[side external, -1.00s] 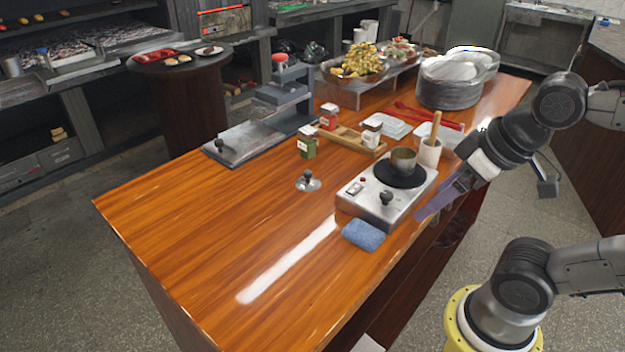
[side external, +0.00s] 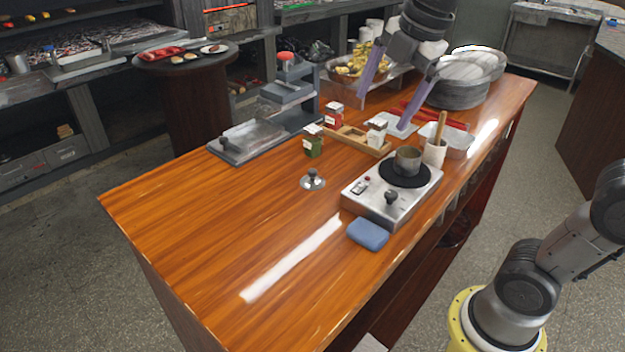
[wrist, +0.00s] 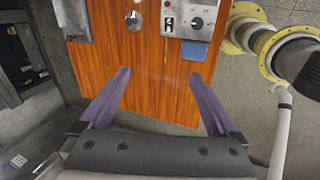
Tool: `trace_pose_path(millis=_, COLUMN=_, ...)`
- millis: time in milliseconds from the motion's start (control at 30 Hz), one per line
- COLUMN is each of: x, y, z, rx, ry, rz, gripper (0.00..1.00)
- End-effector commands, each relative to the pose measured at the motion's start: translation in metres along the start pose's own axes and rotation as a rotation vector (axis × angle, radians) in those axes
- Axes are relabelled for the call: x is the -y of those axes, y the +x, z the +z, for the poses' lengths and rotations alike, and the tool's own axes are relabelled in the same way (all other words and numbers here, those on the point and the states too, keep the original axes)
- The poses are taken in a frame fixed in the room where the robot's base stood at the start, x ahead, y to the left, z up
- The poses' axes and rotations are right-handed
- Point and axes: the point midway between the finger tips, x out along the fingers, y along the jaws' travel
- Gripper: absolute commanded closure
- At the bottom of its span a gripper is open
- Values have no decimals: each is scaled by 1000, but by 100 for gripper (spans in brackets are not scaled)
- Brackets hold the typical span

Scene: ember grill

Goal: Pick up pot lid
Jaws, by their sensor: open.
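The pot lid (side external: 312,180) is a small round metal disc with a dark knob, lying flat on the wooden counter left of the hot plate. It also shows in the wrist view (wrist: 134,21) near the top, ahead of the fingers. My gripper (side external: 382,112) is open and empty, with its two purple fingers spread wide above the far part of the counter. In the wrist view my gripper (wrist: 160,74) has bare counter between its fingers. The lid is apart from the fingers. A small pot (side external: 407,160) stands on the hot plate.
The hot plate (side external: 372,208) with a blue sponge (side external: 367,234) is right of the lid. A green jar (side external: 313,141), a red jar (side external: 333,115) and a wooden tray (side external: 350,142) stand behind it. A metal press (side external: 250,140) is farther left. The counter's front left is clear.

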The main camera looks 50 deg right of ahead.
Motion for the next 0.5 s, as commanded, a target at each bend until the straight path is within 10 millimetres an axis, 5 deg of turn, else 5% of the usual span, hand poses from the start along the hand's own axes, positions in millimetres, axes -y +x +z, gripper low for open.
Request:
trace_pose_path(millis=200, x=-81, y=38, z=8, rx=-13, ry=-331, rz=-115, gripper=4)
trace_pose_path(millis=500, x=-146, y=130, z=24, rx=-51, ry=-449, rz=-253, gripper=4)
